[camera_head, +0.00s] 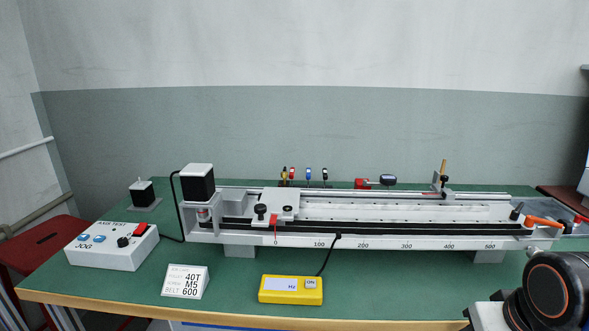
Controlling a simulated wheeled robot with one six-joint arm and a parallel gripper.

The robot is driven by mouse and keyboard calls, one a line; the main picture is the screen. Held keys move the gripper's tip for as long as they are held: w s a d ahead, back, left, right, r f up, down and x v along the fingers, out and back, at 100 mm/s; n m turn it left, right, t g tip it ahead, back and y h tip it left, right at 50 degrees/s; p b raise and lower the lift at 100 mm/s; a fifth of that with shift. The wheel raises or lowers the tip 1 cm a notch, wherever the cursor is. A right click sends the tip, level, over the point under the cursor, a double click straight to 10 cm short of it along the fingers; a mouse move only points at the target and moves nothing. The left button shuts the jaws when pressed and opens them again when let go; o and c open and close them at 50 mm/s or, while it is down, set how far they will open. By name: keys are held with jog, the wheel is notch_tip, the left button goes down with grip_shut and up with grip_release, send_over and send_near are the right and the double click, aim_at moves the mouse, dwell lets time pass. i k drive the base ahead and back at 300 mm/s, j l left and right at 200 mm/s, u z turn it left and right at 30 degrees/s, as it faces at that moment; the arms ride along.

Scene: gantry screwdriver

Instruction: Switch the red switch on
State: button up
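A white control box (111,250) marked AXIS TEST and JOG stands at the left of the green table. A small red switch (139,229) sticks up from its top, near the box's back right. A black knob (123,242) is in front of it and two blue buttons sit to the left. The switch is too small to tell its position. Dark, rounded arm links of mine with orange rings show at the bottom right, far from the box. My gripper's fingers are not visible.
A long gantry rail (370,240) with a scale spans the table behind. A yellow box (291,290) with an ON button and a white label block (185,281) stand in front. Cables run from the control box and yellow box. Green table (215,262) is bare between them.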

aim_at(141, 227)
jog(key=j+u, duration=0.15)
jog(key=u, duration=1.4)
